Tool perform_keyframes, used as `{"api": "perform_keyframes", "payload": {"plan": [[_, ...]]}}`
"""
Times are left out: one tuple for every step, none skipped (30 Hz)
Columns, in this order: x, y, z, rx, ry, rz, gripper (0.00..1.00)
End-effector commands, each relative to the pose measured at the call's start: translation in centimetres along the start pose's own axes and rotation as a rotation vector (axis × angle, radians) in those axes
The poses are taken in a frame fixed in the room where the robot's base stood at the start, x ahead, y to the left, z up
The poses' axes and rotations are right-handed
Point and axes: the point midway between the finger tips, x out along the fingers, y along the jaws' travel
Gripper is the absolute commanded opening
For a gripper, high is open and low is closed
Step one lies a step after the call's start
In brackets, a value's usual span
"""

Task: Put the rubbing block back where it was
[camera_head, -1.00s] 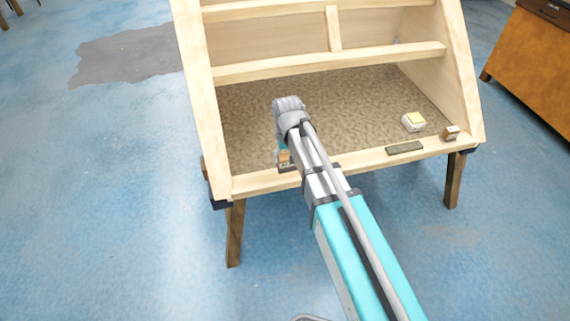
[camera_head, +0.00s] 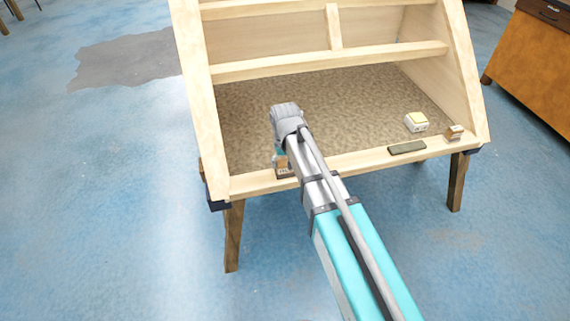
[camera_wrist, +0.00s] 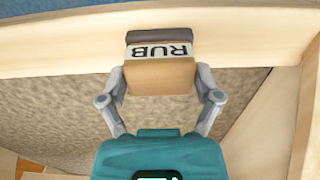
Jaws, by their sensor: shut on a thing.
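The rubbing block (camera_wrist: 160,75) is a tan wooden block with a dark pad and a white label reading RUB, upside down in the wrist view. My gripper (camera_wrist: 161,84) is shut on it, one finger on each side. In the head view the block (camera_head: 282,170) shows partly, behind my arm, at the left part of the frame's front rail (camera_head: 343,164). It overlaps the rail in both views. I cannot tell whether it touches the rail.
On the right stand a white and yellow block (camera_head: 416,122), a dark flat bar (camera_head: 407,148) on the rail, and a small wooden block (camera_head: 454,133) at the corner. The brown speckled panel (camera_head: 345,110) has free room. Slanted side posts (camera_head: 194,95) bound the frame.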

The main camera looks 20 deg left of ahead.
Motion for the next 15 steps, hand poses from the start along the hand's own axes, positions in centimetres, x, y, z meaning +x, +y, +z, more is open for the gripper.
{"api": "perform_keyframes", "payload": {"plan": [[-0.04,-0.01,-0.01,0.000,0.000,0.000,0.44],[-0.04,-0.01,0.00,0.000,0.000,0.000,0.44],[-0.04,-0.01,0.00,0.000,0.000,0.000,0.44],[-0.04,-0.01,0.00,0.000,0.000,0.000,0.44],[-0.01,-0.01,0.00,0.000,0.000,0.000,0.44],[0.08,-0.01,0.00,0.000,0.000,0.000,0.44],[0.17,-0.01,0.00,0.000,0.000,0.000,0.44],[0.26,-0.01,0.00,0.000,0.000,0.000,0.44],[0.36,-0.02,0.00,0.000,0.000,0.000,0.44],[0.34,-0.02,0.00,0.000,0.000,0.000,0.84],[0.27,-0.02,0.00,0.000,0.000,0.000,0.90],[0.25,-0.02,0.00,0.000,0.000,0.000,0.97],[0.25,-0.02,0.00,0.000,0.000,0.000,1.00],[0.25,-0.02,0.00,0.000,0.000,0.000,1.00],[0.25,-0.02,0.00,0.000,0.000,0.000,1.00]]}}
